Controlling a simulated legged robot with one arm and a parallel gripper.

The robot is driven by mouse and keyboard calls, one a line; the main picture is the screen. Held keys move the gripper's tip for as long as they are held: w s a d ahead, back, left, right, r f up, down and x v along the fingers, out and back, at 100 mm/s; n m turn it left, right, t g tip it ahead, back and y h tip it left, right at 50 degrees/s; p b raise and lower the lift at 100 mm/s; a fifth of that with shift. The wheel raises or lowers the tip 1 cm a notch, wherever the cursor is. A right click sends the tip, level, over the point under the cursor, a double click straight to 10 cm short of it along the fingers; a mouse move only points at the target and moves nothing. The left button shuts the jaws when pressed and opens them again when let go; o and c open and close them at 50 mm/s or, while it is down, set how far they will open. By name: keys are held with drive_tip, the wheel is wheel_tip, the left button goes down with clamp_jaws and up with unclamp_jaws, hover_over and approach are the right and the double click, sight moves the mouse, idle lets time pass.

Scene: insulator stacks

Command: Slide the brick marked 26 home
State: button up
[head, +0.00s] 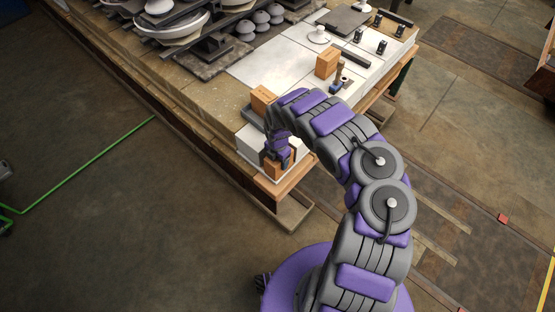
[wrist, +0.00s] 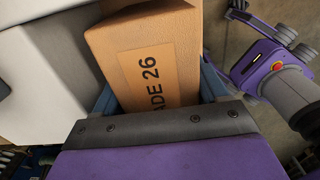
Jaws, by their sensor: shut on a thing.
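The orange-tan brick marked 26 (wrist: 150,55) fills the middle of the wrist view, with "ADE 26" readable on its face. My gripper (wrist: 158,95) is shut on it, with a bluish finger on each side. In the head view my gripper (head: 277,158) points down at the near corner of the bench, and part of the brick (head: 279,171) shows between its fingers. The brick is next to a pale block (head: 252,143) at the bench end. The brick's underside is hidden, so I cannot tell whether it touches the surface.
Another orange brick (head: 263,97) lies just behind my gripper, and one (head: 327,62) stands farther back on white slabs. A small blue tool (head: 340,82) is near it. Grey insulator discs (head: 183,28) crowd the back left. Floor left of the bench is mostly clear.

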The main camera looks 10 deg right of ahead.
drive_tip(key=shift+w+d, duration=0.4)
drive_tip(key=shift+d, duration=0.15)
idle(0.7)
drive_tip(key=o, duration=1.4)
drive_tip(key=shift+o, duration=0.2)
drive_tip(key=shift+r, duration=0.15)
wheel_tip(320, 180, up, 17)
drive_tip(key=p, duration=0.6)
drive_tip(key=shift+p, duration=0.3)
